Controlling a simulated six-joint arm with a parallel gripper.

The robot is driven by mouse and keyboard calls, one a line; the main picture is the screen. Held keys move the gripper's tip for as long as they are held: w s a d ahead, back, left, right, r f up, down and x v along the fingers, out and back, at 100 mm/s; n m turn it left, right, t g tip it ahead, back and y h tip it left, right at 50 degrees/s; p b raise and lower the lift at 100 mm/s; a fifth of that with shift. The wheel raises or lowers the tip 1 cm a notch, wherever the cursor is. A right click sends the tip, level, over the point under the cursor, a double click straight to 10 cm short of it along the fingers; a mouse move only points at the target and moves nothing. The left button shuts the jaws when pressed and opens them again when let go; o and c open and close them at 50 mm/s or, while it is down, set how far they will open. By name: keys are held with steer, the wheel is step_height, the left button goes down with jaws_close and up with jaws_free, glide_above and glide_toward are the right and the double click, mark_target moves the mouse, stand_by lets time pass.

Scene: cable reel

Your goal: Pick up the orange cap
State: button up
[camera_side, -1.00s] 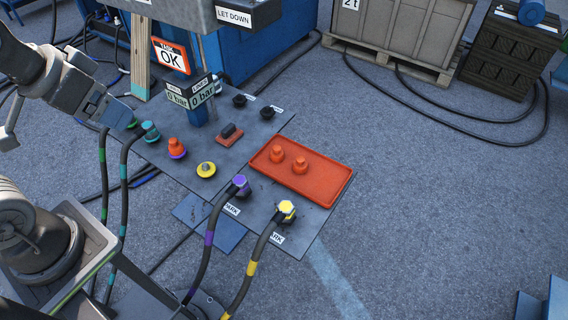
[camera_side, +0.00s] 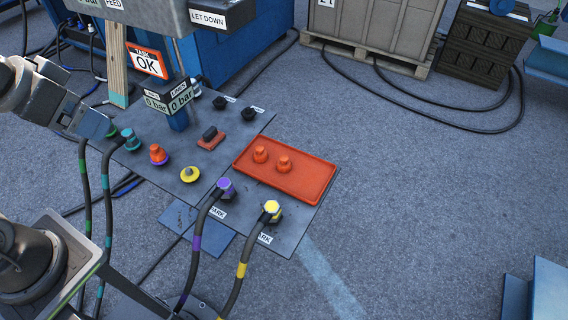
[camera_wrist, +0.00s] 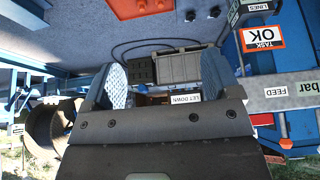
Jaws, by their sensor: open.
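One orange cap (camera_side: 158,153) sits on a purple-ringed fitting on the dark floor plate, left of the tray. Two more orange caps, a left one (camera_side: 261,154) and a right one (camera_side: 284,164), stand upright in a flat orange tray (camera_side: 318,187). My gripper (camera_wrist: 165,80) is open and empty in the wrist view, with blue-grey finger pads well apart. In the side view my arm's end is at the left edge, apart from all three caps and close to the green and teal plugs.
Purple (camera_side: 225,186) and yellow (camera_side: 271,209) cable plugs stand in front of the tray. Teal (camera_side: 131,141) and yellow (camera_side: 189,174) fittings flank the left cap. A signed post (camera_side: 178,112) rises behind. Open floor lies right of the tray.

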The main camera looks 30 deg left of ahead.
steer(key=w+d+m+h, duration=0.1)
steer(key=w+d+m, duration=0.15)
steer(key=w, duration=1.15)
steer(key=m+g, duration=0.1)
glide_above(284, 158)
steer(key=s+a, duration=0.4)
steer(key=s, duration=0.4)
step_height(284, 158, down, 20)
steer(key=shift+m+h, duration=0.35)
steer(key=shift+h, duration=0.05)
steer(key=x, duration=0.7)
steer(key=s+x, duration=0.1)
steer(key=x, duration=0.5)
steer(key=s+f+x, duration=0.1)
steer(key=x, duration=0.6)
steer(key=shift+w+f, duration=0.15)
steer(key=shift+f, duration=0.1)
steer(key=shift+x, duration=3)
steer(key=shift+c, duration=0.5)
steer(key=c, duration=1)
